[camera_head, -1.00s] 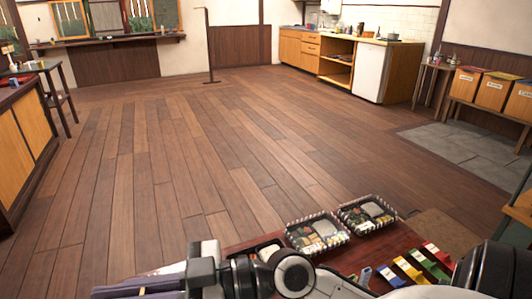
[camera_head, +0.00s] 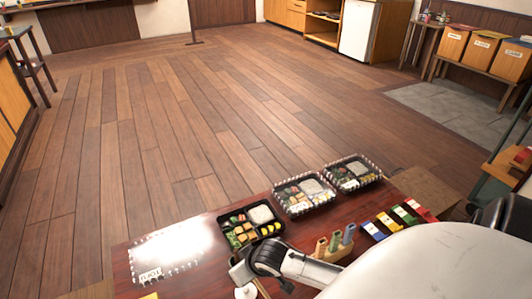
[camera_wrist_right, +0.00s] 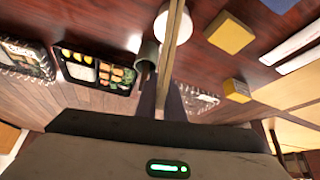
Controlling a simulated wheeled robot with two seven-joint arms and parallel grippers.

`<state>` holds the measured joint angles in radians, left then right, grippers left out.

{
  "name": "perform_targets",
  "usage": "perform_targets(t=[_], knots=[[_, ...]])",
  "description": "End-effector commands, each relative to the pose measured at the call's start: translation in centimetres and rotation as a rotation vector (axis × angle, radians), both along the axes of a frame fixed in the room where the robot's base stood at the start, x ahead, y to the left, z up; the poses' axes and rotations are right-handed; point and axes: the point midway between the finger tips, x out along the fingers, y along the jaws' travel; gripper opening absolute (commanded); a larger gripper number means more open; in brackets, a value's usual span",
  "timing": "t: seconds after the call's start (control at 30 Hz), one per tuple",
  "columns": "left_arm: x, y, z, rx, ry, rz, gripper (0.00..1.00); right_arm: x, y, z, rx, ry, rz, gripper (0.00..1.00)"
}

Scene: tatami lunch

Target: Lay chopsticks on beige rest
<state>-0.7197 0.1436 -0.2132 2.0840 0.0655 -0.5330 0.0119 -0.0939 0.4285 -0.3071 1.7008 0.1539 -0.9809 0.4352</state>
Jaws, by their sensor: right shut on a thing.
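My right gripper (camera_wrist_right: 164,92) is shut on tan chopsticks (camera_wrist_right: 173,45), which run upward from between its fingers in the right wrist view. Two yellow-tan blocks (camera_wrist_right: 230,33) and (camera_wrist_right: 236,90) lie on the table to the right of the chopsticks in the wrist view. I cannot tell whether either is the beige rest. The chopsticks appear apart from both blocks. My left gripper is out of view.
An open bento box (camera_head: 251,226) sits beyond my right gripper, with two wrapped bentos (camera_head: 304,194) and (camera_head: 353,173) further right. A row of coloured packets (camera_head: 397,219) lies near my right arm. A white round object (camera_wrist_right: 181,24) is by the chopsticks.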

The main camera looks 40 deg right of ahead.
Motion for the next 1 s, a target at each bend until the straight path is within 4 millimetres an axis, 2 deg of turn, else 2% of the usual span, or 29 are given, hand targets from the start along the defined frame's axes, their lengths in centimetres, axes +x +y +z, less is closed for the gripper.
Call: perform_targets(t=[0.03,0.1,0.2,0.3,0.7,0.93,1.0], knots=[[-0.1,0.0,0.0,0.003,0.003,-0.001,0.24,-0.4,-1.9,-1.2,-0.004,0.047,-0.060,0.00],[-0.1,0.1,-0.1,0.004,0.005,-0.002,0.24,-1.2,-3.9,-2.7,0.005,0.101,-0.134,0.00],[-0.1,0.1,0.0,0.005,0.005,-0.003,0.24,-2.0,-5.9,-4.0,0.018,0.153,-0.204,0.00],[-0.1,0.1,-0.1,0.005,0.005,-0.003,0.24,-2.6,-6.9,-4.7,0.028,0.179,-0.240,0.00],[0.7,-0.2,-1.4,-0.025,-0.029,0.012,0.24,-2.7,-7.2,-7.5,0.032,0.185,-0.247,0.00],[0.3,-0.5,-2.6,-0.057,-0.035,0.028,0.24,-2.7,-7.2,-9.3,0.032,0.185,-0.246,0.00],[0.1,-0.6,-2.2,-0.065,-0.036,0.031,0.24,-2.7,-7.1,-9.6,0.032,0.186,-0.247,0.00]])
